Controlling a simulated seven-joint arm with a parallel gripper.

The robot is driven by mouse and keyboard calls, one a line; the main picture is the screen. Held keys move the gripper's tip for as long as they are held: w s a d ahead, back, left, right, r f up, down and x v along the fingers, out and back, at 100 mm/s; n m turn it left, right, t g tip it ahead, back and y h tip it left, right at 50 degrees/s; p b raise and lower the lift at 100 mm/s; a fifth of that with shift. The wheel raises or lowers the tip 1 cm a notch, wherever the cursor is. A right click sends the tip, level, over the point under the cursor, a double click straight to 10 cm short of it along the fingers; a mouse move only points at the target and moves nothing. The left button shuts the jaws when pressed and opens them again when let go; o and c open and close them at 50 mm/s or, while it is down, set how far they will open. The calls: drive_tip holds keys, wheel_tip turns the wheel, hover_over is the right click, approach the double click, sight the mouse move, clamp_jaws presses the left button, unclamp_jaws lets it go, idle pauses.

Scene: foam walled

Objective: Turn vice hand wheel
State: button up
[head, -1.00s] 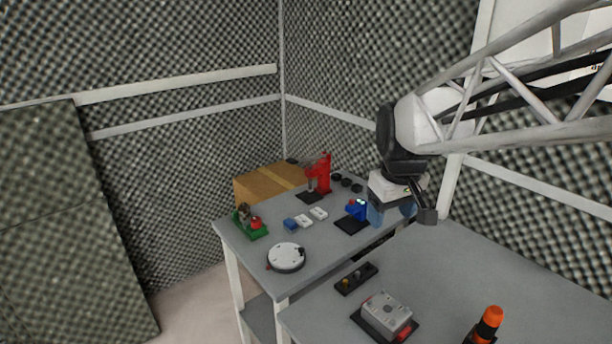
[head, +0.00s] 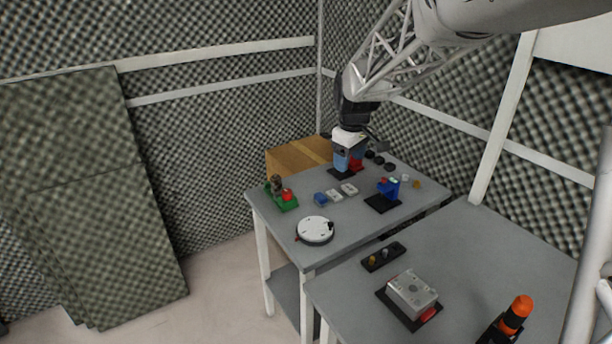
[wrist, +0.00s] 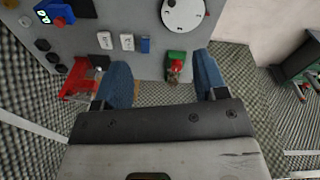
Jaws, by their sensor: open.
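My gripper (head: 349,162) is open and empty, with its blue fingers over the back of the far table in front of the red stand-like device (head: 357,160). In the wrist view my gripper (wrist: 164,78) has its fingers wide apart. The green-based device (wrist: 175,60) with a red part appears between them, and the red device (wrist: 80,82) lies left of them. Which device is the vice is not clear. A white round disc (head: 314,229) with a small dark knob lies near the table's front edge; it also shows in the wrist view (wrist: 183,12).
A blue device (head: 389,187) on a black base stands right of several small blocks (head: 334,195). A cardboard box (head: 292,158) sits behind the table. The nearer table holds a grey box (head: 411,292) and an orange-topped object (head: 517,311). Foam walls are close behind.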

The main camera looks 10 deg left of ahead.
drive_tip(key=w+a+f+n, duration=0.3)
drive_tip(key=w+a+f, duration=0.45)
drive_tip(key=a, duration=0.35)
drive_tip(key=n, duration=0.3)
hover_over(287, 192)
drive_tip(key=shift+g, duration=0.4)
wheel_tip(287, 192, down, 8)
drive_tip(key=shift+w+a+r, duration=0.1)
drive_tip(key=shift+r, duration=0.1)
drive_tip(key=shift+f, duration=0.15)
drive_tip(key=shift+f, duration=3.7)
drive_tip(key=shift+c, duration=0.5)
drive_tip(key=c, duration=0.8)
drive_tip(key=shift+c, duration=0.2)
